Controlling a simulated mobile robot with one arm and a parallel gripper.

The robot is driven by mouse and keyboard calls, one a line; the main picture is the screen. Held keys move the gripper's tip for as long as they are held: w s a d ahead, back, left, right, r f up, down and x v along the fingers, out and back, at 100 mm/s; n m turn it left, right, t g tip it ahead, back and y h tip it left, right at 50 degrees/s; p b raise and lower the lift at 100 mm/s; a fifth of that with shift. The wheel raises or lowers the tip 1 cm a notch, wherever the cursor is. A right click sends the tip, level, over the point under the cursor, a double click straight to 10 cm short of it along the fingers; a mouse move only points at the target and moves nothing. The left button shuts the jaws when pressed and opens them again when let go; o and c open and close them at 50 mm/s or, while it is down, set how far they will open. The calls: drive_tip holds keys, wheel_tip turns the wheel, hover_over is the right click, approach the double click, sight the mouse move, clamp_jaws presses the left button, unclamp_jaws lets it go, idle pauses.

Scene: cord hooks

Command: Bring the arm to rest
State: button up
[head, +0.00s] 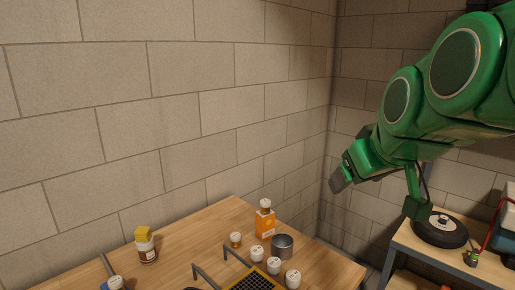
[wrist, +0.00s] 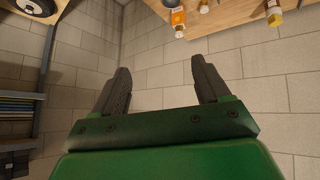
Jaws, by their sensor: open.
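My green arm (head: 435,85) reaches in from the right of the head view, raised above the tables. My gripper (head: 340,180) hangs in the air near the wall corner, beyond the right end of the wooden table. In the wrist view my gripper (wrist: 161,75) shows two dark fingers spread wide apart. Only wall shows between them, and they touch nothing.
The wooden table (head: 200,235) holds an orange bottle (head: 264,220), a grey cup (head: 282,246), several white-capped jars, a yellow-capped bottle (head: 146,246) and a black grid tray (head: 258,283). A second table (head: 450,262) at right carries a dark round disc (head: 440,232). Block walls stand behind.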

drive_tip(key=s+a+f+m+g, duration=0.1)
drive_tip(key=s+f+g, duration=0.4)
drive_tip(key=s+f, duration=0.4)
drive_tip(key=s+a+f+m+g, duration=0.1)
drive_tip(key=s+f+g, duration=0.3)
drive_tip(key=s+f, duration=0.6)
wheel_tip(320, 180, down, 7)
drive_tip(key=shift+s+a+r+m+g+h, duration=0.1)
drive_tip(key=shift+s+a+m+g+h, duration=0.1)
drive_tip(key=shift+m+g+h, duration=0.35)
